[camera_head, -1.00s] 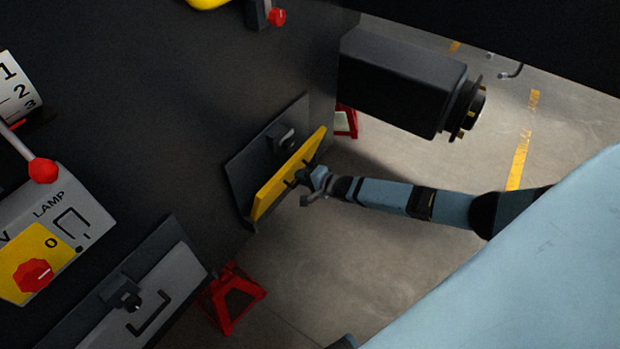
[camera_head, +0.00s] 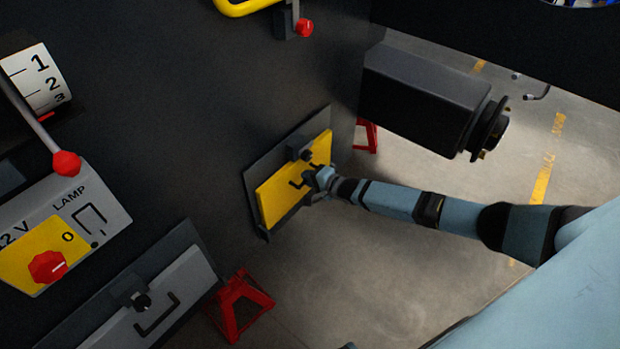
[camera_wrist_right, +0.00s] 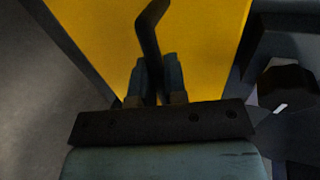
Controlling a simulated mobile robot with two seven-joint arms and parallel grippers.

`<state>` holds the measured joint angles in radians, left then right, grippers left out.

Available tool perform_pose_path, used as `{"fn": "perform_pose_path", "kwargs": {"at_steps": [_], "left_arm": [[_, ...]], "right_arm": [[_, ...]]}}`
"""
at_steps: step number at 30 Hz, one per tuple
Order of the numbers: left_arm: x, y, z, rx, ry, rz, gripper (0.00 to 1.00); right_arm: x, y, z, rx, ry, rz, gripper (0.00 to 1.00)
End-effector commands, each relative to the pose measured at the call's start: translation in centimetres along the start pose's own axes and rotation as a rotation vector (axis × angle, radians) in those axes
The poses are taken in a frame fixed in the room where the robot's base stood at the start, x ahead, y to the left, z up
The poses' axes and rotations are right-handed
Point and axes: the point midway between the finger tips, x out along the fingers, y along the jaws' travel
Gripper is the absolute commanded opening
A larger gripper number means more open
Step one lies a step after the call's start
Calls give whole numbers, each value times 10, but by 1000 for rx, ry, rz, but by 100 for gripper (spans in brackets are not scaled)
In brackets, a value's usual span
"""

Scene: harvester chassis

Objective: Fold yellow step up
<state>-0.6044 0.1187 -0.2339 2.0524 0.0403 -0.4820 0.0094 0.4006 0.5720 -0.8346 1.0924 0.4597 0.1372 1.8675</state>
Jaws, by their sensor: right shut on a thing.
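The yellow step (camera_head: 285,193) is a flat panel on a dark mounting plate (camera_head: 259,166) on the chassis side. It stands nearly flush against the plate. A black latch (camera_head: 301,151) sits at its upper edge. My right gripper (camera_head: 314,180) is at the black handle on the step's face. In the right wrist view, the fingers (camera_wrist_right: 157,82) are shut on the black handle (camera_wrist_right: 149,32), with the yellow face (camera_wrist_right: 205,45) behind it. My left gripper is not in view.
A grey step (camera_head: 165,305) with its own handle is at the lower left. A red stand (camera_head: 238,303) is below the chassis, another (camera_head: 367,136) farther back. A black hub block (camera_head: 420,95) juts out above my right arm. The control panel (camera_head: 60,235) is at left.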

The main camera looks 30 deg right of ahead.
Motion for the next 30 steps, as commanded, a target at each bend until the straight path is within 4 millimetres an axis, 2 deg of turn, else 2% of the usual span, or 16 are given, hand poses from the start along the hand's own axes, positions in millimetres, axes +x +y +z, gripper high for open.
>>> {"fn": "perform_pose_path", "kwargs": {"at_steps": [3, 4, 5, 17, 20, 23, 30], "left_arm": [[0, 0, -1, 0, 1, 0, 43], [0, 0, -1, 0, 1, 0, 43], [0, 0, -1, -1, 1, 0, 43], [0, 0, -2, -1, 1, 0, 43], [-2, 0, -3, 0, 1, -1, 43], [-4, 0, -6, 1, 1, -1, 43], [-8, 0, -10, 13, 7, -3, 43]], "right_arm": [[2, -6, 0, 1, 0, -10, 0], [2, -6, 0, 1, 0, -10, 17], [2, -6, 0, 1, 0, -10, 22], [-3, -2, 0, 1, 0, -4, 22], [-14, -2, 0, 1, 0, -3, 22], [-34, -2, 0, 2, 0, -1, 22], [-90, -3, 0, 1, -1, -3, 22]]}}
